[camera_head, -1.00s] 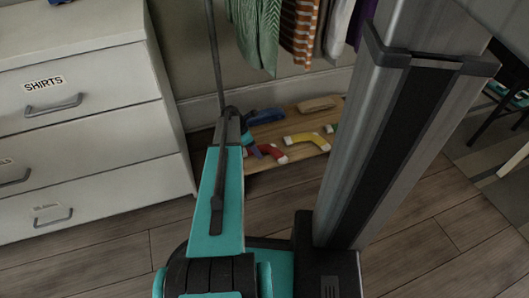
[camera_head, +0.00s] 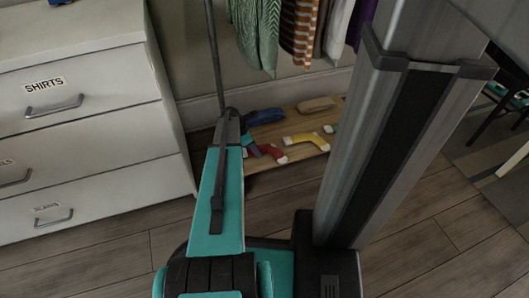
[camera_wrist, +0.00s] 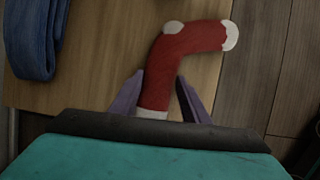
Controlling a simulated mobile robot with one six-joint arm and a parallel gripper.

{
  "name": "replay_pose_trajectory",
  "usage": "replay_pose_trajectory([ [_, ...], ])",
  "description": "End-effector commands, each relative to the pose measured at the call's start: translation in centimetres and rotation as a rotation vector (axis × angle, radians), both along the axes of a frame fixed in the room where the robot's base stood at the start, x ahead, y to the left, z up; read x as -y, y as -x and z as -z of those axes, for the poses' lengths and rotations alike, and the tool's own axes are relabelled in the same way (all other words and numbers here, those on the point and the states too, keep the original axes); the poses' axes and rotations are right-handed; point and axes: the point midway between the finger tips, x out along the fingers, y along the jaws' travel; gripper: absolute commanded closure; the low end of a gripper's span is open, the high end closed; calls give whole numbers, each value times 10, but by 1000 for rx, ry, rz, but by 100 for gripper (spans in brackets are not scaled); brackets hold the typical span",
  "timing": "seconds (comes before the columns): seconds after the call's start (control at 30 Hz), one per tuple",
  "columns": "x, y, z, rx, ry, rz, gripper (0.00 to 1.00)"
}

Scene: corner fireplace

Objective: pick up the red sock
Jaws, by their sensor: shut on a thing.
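The red sock (camera_wrist: 185,42) lies on a wooden board (camera_wrist: 100,75) in the wrist view, with white heel, toe and cuff. My gripper (camera_wrist: 160,85) has its two purple fingers on either side of the sock's leg, near the white cuff, and is shut on it. The sock's cuff end is partly hidden by the gripper body. In the head view the red sock (camera_head: 272,152) shows at the board's front edge beside my arm; the gripper itself is hard to make out there.
A folded blue garment (camera_wrist: 36,35) lies left of the sock. A yellow sock (camera_head: 305,139) and a tan item (camera_head: 316,104) share the low board. Clothes (camera_head: 258,35) hang above it. A white drawer unit (camera_head: 90,110) stands left. Wooden floor (camera_head: 420,230) is open at front right.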

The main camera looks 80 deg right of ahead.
Motion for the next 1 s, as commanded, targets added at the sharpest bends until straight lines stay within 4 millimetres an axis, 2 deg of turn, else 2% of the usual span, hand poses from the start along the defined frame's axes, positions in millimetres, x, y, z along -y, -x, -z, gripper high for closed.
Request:
replay_pose_trajectory([
  [0.53, 0, -1, 0, 1, 0, 0, 80],
  [0.97, 0, -1, -44, 1, 2, -1, 80],
  [1.0, -9, -2, -41, 1, -1, -2, 80],
])
